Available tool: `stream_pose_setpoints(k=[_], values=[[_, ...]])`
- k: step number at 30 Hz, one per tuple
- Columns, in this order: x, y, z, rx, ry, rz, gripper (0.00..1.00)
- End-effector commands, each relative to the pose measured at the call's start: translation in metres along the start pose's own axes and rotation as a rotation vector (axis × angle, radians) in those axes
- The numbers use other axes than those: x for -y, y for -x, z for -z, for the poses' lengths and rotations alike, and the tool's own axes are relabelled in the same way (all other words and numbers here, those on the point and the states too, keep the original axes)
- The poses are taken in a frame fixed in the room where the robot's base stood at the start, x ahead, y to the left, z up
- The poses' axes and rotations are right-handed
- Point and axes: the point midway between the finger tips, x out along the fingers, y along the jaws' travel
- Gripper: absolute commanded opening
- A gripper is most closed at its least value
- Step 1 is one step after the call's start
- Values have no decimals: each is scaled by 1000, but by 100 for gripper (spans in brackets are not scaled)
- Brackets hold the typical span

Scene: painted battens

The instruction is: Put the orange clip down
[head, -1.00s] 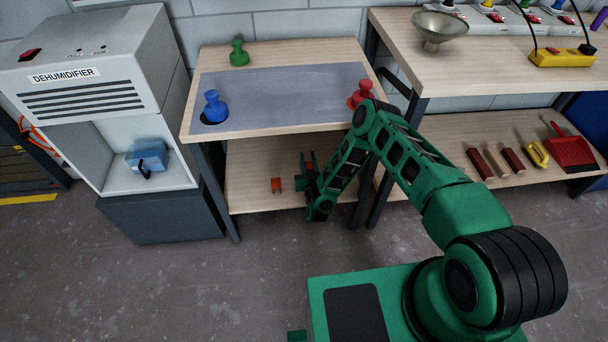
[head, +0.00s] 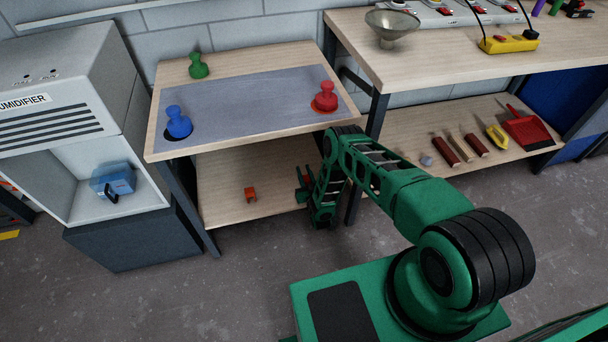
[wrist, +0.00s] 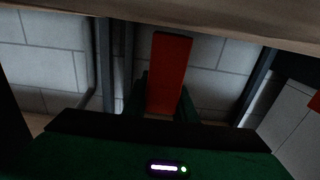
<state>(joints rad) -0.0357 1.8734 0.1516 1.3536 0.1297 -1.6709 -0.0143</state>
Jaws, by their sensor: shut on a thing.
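My gripper (head: 302,184) is low at the front right of the bench's lower shelf (head: 222,210), seen from the side in the head view. In the wrist view my gripper (wrist: 166,108) is shut on a long orange-red piece, the orange clip (wrist: 169,72), which stands out from between the fingers. In the head view the clip is small and mostly hidden by the fingers. A second small orange piece (head: 250,194) lies loose on the lower shelf, left of my gripper and apart from it. I cannot tell whether the held clip touches the shelf.
The bench top above carries a blue knobbed piece (head: 177,122), a red one (head: 325,97) and a green one (head: 199,66). Bench legs stand close to my arm. The dehumidifier (head: 62,98) is at the left. The lower shelf is clear around the loose piece.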

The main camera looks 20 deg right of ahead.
Motion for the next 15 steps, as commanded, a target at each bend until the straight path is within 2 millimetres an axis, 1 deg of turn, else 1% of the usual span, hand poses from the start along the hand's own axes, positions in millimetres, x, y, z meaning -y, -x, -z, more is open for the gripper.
stream_pose_setpoints(k=[1, 3, 13, 14, 15], values=[[0, 0, -5, 0, 0, 0, 3], [0, 0, -8, -1, 0, 0, 3], [0, 0, -10, 0, 0, 0, 3], [0, 0, -10, 0, 0, 0, 27], [0, 0, -10, 0, 0, 0, 36]])
